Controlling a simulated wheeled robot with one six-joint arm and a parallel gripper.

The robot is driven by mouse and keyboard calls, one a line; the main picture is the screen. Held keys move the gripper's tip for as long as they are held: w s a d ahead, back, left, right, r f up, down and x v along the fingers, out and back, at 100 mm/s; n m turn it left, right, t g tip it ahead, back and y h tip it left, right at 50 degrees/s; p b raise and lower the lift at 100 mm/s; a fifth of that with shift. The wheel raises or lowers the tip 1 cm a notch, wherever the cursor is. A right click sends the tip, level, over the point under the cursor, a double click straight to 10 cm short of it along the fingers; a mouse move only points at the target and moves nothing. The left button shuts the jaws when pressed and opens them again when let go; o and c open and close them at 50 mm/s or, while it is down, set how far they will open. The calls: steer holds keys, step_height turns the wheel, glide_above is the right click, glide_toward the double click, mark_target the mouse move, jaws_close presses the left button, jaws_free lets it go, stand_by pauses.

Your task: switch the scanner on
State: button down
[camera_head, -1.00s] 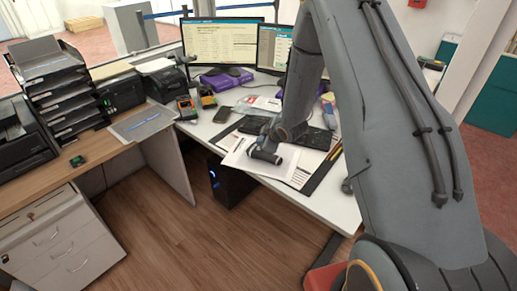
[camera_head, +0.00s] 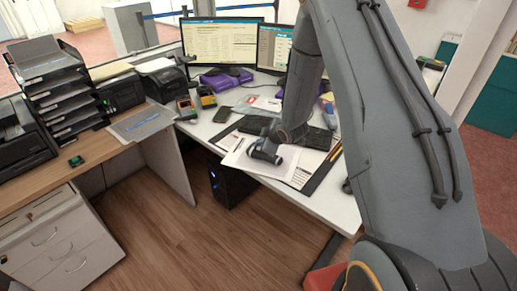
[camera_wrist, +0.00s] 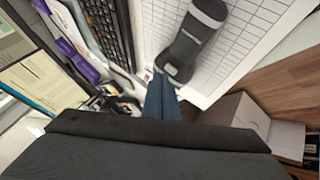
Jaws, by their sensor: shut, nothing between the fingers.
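A dark grey hand-held device, apparently the scanner (camera_wrist: 192,38), lies on a white gridded sheet in the wrist view. It has a pale label on its body.
A keyboard (camera_wrist: 105,28) lies close by on the desk. Two monitors (camera_head: 222,43) stand behind. The desk's front edge is near, with wooden floor (camera_head: 175,235) beyond.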

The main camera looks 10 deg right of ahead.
steer(key=shift+f, duration=0.4)
stand_by(0.3)
steer(key=shift+r, duration=0.1)
steer(key=shift+r+p, duration=0.3)
steer(key=shift+r, duration=0.5)
step_height(320, 180, up, 6)
steer(key=p, duration=0.3)
steer(key=shift+p, duration=0.35)
